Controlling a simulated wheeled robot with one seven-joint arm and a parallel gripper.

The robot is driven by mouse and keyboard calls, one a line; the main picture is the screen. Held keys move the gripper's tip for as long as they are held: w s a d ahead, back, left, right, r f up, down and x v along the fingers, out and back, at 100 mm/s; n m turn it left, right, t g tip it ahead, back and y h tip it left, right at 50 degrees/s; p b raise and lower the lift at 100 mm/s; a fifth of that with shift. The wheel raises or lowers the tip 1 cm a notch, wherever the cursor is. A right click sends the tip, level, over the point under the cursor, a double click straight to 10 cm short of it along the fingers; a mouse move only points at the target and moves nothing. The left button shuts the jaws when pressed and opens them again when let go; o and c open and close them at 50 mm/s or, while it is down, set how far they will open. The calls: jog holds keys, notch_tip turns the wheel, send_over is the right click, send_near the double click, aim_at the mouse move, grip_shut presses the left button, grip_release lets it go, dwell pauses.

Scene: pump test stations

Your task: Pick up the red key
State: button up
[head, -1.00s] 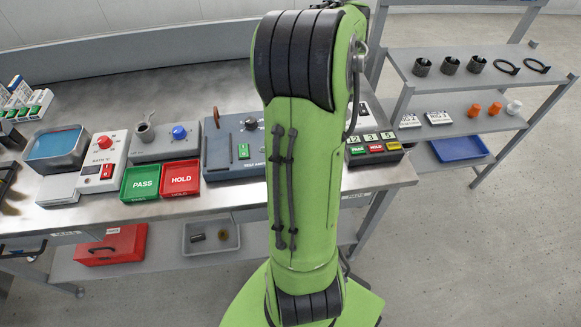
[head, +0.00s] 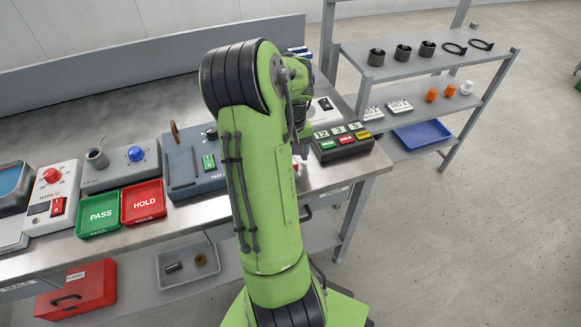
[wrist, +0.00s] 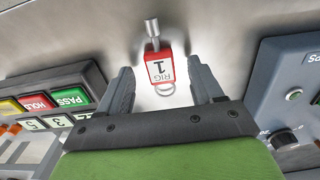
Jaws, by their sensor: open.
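The red key (wrist: 160,66) lies on the steel bench top in the wrist view. It has a red tag marked "RIG 1", a metal shaft pointing away from my gripper and a wire ring at its near end. My gripper (wrist: 163,82) is open, with one dark finger to each side of the key and a gap on both sides. I cannot tell how high the fingers are above the bench. In the head view my green arm hides the key and the gripper's fingers.
A dark box with PASS, HOLD and yellow buttons (head: 343,141) is left of the gripper in the wrist view. A blue-grey test unit (wrist: 288,90) is to its right. PASS (head: 104,211) and HOLD (head: 143,202) trays stand along the bench front. Grey shelving (head: 425,62) stands right.

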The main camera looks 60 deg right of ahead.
jog(key=shift+f, duration=0.75)
jog(key=shift+r, duration=0.1)
jog(key=c, duration=1.1)
notch_tip(320, 180, up, 10)
jog(key=p, duration=0.3)
jog(key=shift+p, duration=0.4)
